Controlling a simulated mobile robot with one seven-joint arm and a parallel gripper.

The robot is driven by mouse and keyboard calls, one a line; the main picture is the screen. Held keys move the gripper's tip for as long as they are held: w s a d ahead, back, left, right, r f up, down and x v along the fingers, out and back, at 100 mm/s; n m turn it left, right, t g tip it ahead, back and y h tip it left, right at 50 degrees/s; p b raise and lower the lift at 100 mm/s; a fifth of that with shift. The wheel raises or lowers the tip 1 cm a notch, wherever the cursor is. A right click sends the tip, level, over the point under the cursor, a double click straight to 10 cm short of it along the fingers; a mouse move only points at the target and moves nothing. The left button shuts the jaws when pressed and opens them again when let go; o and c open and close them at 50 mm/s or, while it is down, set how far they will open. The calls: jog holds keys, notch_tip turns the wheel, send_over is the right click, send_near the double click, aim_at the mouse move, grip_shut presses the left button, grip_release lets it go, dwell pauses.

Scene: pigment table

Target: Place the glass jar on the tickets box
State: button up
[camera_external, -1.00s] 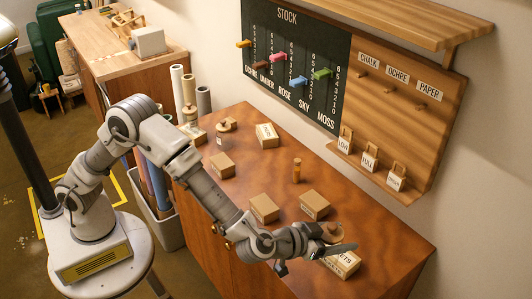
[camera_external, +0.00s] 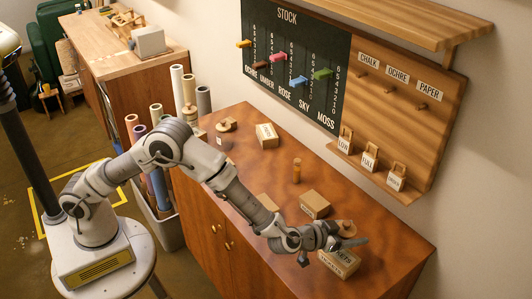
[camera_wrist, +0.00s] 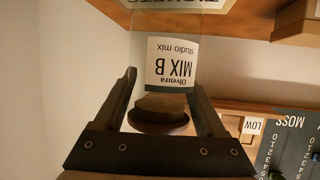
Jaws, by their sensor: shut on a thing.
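The glass jar is clear with a dark round stopper and a white "MIX B" label (camera_wrist: 170,64). It sits between the fingers of my gripper (camera_wrist: 161,82), which is shut on it; its stopper is nearest the wrist. In the external view the jar's round wooden stopper (camera_external: 345,227) shows beside my gripper (camera_external: 350,241), and the glass is hard to see. The tickets box (camera_external: 340,264) is a small cardboard box near the table's right end, just below my gripper. Its lettered label (camera_wrist: 180,5) shows beyond the jar in the wrist view. Whether jar and box touch is unclear.
A cardboard box (camera_external: 314,204) stands just left of the jar, with another partly behind my arm. A labelled box (camera_external: 267,135), a small cylinder (camera_external: 297,171) and another stoppered jar (camera_external: 226,125) stand farther back. The wall board is on the far side. The table's right corner is bare.

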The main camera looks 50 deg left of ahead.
jog(key=shift+f, duration=0.25)
jog(key=shift+f, duration=0.2)
jog(key=o, duration=1.6)
jog(key=shift+c, duration=0.2)
jog(key=shift+r, duration=0.25)
jog(key=v, duration=1.2)
jog(key=shift+p, duration=0.45)
